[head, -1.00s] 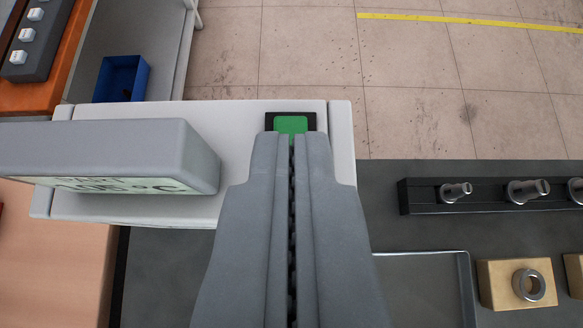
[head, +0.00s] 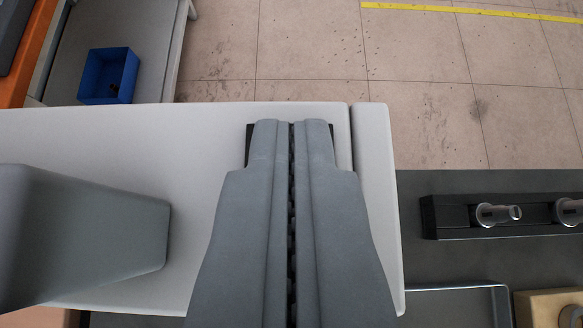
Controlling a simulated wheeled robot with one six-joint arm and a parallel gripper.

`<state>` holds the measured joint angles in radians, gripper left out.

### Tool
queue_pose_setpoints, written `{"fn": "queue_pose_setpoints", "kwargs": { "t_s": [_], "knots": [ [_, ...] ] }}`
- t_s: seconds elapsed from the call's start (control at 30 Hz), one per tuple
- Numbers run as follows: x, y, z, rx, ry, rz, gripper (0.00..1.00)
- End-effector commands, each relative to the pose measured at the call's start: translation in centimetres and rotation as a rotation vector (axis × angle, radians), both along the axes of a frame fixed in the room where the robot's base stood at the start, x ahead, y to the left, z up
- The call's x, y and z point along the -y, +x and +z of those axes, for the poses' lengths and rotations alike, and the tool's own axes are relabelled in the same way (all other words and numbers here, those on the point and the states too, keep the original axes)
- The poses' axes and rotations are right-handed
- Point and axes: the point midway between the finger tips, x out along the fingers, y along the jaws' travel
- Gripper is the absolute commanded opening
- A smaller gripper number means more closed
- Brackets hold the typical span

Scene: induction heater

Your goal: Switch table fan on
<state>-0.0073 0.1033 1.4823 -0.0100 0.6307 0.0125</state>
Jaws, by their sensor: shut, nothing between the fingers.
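My gripper (head: 291,124) is shut and empty, and its fingers point away from me over the white housing (head: 200,130). The fingertips lie over the black switch base (head: 249,143), of which only thin edges show on either side. The green button on that base is hidden behind the fingertips. I cannot tell whether the fingertips touch it. No table fan is in view.
A grey box (head: 85,235) stands on the housing at the left. A blue bin (head: 108,76) sits at the back left. At the right are a black rack (head: 455,216) with metal cylinders, a metal tray (head: 455,290) and a wooden block (head: 550,308). Tiled floor lies beyond.

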Motion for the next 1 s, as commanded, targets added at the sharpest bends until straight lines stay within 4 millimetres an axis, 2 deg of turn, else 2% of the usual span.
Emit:
{"fn": "queue_pose_setpoints", "kwargs": {
  "t_s": [0.27, 0.57, 1.0],
  "knots": [
    [0.0, 0.4, -0.5, -0.067, 0.0, 0.0, 0.0],
    [0.0, 0.4, -0.5, -0.061, 0.0, 0.0, 0.0],
    [0.0, 1.8, -0.2, -0.06, 0.0, 0.0, 0.0]
  ]
}}
